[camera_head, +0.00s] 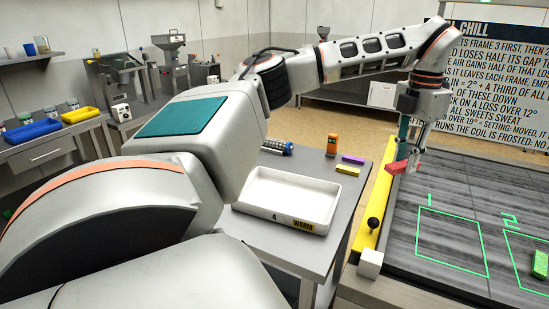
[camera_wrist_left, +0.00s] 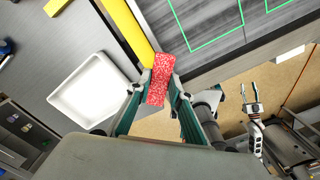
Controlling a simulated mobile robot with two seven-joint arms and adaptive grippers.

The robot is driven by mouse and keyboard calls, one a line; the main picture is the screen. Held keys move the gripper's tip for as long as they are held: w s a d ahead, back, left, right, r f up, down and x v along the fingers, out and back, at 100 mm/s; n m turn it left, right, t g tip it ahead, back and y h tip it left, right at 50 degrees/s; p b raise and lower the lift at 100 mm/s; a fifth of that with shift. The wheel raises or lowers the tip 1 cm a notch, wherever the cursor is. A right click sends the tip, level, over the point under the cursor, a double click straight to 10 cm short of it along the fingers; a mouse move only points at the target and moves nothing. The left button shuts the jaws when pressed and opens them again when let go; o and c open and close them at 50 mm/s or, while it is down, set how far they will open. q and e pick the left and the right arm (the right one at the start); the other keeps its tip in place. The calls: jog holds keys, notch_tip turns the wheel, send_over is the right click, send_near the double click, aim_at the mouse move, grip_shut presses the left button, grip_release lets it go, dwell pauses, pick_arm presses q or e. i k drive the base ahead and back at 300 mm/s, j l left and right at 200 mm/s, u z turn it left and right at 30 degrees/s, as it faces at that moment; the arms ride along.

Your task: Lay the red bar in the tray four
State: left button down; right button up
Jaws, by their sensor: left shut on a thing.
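The red bar (camera_head: 398,167) is held in my left gripper (camera_head: 413,160), above the yellow edge strip of the dark slab. In the left wrist view the speckled red bar (camera_wrist_left: 160,78) sits between the fingertips of my left gripper (camera_wrist_left: 159,82), which is shut on it. The white tray (camera_head: 262,212), marked 4 and WARM, stands on the grey table, left of the held bar. It looks empty, and also in the left wrist view (camera_wrist_left: 61,103). My right gripper (camera_wrist_left: 251,94) shows small at the right of the left wrist view, with its fingertips apart and nothing between them.
The dark slab (camera_head: 461,198) carries green outlined squares; a green bar (camera_head: 540,264) lies at its right. A black knob (camera_head: 374,224) stands at the yellow strip (camera_head: 377,205). An orange object (camera_head: 332,145), purple bar (camera_head: 353,159) and yellow bar (camera_head: 347,169) are behind the tray.

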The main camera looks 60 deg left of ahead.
aim_at(269, 197)
jog(key=k+j, duration=0.15)
jog(key=j, duration=0.2)
jog(key=k+j, duration=0.2)
jog(key=j, duration=0.2)
jog(key=k+j, duration=0.15)
jog(key=j, duration=0.2)
jog(key=k+j, duration=0.15)
jog(key=j, duration=0.2)
